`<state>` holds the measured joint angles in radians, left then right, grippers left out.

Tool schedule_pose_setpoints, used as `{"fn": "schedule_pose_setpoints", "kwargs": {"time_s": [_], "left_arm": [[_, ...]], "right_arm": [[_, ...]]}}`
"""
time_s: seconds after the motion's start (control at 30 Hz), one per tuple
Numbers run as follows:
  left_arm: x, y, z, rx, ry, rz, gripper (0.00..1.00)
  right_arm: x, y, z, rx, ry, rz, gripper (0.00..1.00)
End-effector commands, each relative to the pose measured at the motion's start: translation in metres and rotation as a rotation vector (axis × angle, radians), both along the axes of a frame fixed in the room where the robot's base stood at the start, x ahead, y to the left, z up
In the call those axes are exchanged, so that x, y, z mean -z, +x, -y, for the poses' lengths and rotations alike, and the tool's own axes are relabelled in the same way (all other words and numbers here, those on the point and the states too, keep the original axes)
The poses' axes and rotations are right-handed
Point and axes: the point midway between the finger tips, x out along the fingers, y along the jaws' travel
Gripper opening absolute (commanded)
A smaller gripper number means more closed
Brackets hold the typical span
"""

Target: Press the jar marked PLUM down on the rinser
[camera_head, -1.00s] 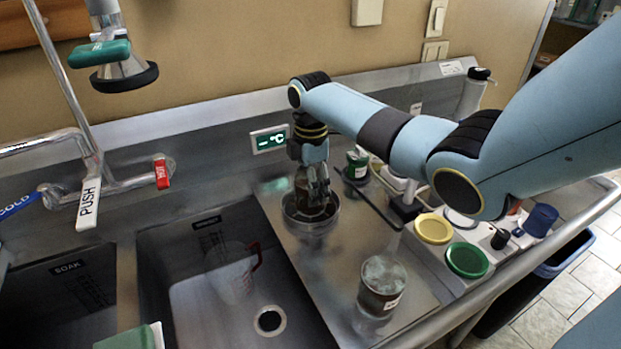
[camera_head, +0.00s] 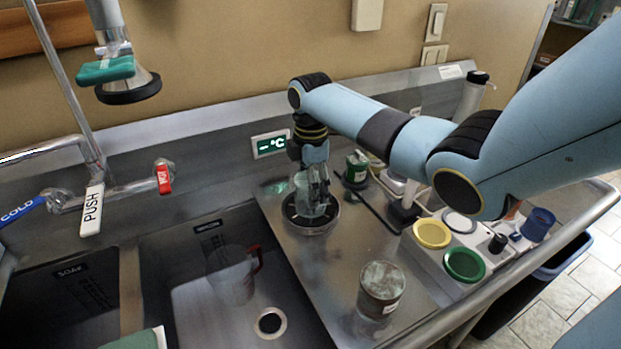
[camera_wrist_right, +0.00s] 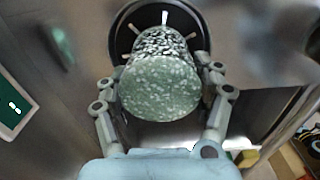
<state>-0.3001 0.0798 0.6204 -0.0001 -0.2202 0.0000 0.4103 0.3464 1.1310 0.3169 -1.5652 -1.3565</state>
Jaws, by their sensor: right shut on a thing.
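My right gripper (camera_head: 314,198) is shut around a jar (camera_head: 308,190) at the rinser (camera_head: 327,228), a round dark basin with a metal rim set in the steel counter. In the right wrist view, the jar (camera_wrist_right: 160,85) looks pale green and speckled between the two fingers (camera_wrist_right: 160,100), with its flat end toward me. The rinser's dark ring and pale spokes (camera_wrist_right: 165,17) show behind it. The jar's lower end is partly hidden, so I cannot tell how far down it is pressed. No marking on it is readable. My left gripper is not in view.
Another jar with a pale label (camera_head: 381,289) stands on the counter in front. A sink (camera_head: 205,300) with a clear jug lies to the left. Green (camera_head: 464,265) and yellow (camera_head: 432,233) lids and a small green-lidded container (camera_head: 356,168) are at the right.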

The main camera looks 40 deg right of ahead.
Motion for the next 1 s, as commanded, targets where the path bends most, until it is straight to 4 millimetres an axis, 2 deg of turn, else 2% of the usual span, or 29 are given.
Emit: {"fn": "schedule_pose_setpoints", "kwargs": {"time_s": [0.03, 0.13, 0.43, 0.73, 1.0], "left_arm": [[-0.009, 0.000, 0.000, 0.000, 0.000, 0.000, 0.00], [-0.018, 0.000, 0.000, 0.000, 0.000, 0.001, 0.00], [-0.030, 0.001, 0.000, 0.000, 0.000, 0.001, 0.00], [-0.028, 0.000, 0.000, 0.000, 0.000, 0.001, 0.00], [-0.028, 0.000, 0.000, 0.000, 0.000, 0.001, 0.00]], "right_arm": [[-0.009, 0.000, 0.000, 0.000, 0.000, 0.001, 0.29], [-0.018, 0.001, 0.000, 0.000, -0.001, 0.002, 0.29], [-0.042, 0.001, 0.000, 0.000, 0.000, 0.003, 0.29], [-0.064, 0.001, 0.001, -0.001, -0.001, 0.003, 0.29], [-0.068, 0.001, 0.001, 0.000, -0.001, 0.003, 0.29]]}}
